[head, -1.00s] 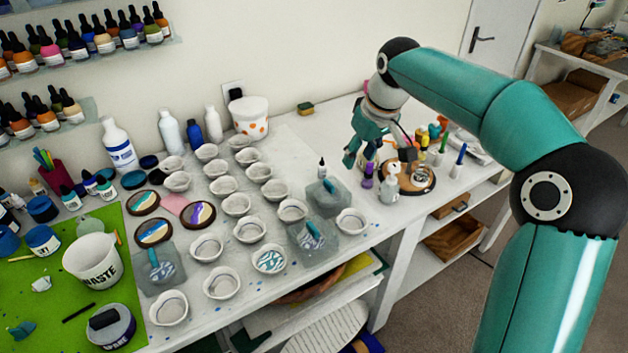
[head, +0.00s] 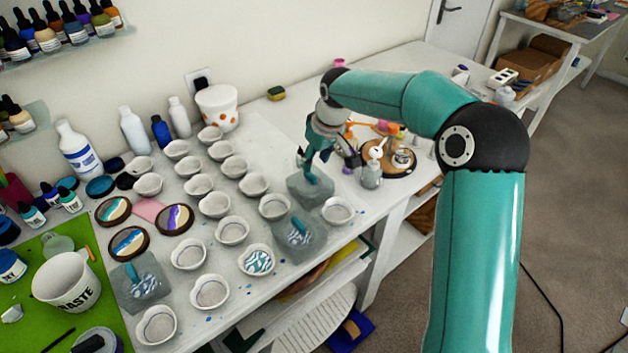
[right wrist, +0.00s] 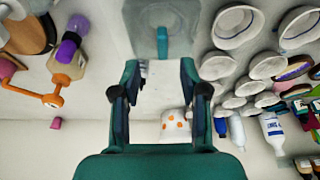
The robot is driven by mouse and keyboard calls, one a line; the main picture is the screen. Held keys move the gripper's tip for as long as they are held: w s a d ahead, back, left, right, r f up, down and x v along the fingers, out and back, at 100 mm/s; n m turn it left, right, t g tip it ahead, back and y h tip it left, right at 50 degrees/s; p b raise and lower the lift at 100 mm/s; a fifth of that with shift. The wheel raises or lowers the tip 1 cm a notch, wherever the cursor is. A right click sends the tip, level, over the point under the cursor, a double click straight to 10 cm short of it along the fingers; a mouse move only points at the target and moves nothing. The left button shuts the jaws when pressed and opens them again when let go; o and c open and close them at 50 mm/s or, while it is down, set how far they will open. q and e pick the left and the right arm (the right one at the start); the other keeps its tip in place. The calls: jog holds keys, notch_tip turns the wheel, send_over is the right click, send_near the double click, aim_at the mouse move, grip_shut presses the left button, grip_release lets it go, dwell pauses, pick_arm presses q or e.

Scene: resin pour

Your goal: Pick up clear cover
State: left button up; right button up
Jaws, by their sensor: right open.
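Three clear covers with teal handles stand on the white table. In the head view one (head: 297,190) is at the far end of the rows, one (head: 318,238) is nearer, and one (head: 155,290) is at the front left. My right gripper (head: 310,162) is open just above the far cover, close to its teal handle. In the right wrist view a clear cover (right wrist: 145,28) with its teal handle lies ahead of the open right gripper (right wrist: 160,68), centred between the fingers. Touching cannot be told. My left gripper is not in view.
Several small white bowls (head: 232,230) stand in rows to the left of the gripper. A round wooden board (head: 402,170) and a small bottle (head: 371,175) stand close at its right. A spotted white pot (head: 217,105) is at the back. The table's front edge is near.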

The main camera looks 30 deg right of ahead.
aim_at(310, 173)
jog(key=p+x, duration=0.1)
jog(key=x, duration=0.4)
jog(key=shift+a+p, duration=0.15)
jog(key=shift+p, duration=0.25)
jog(key=shift+w+f, duration=0.2)
jog(key=shift+f, duration=0.25)
jog(key=shift+c, duration=0.2)
jog(key=shift+r, duration=0.1)
grip_shut()
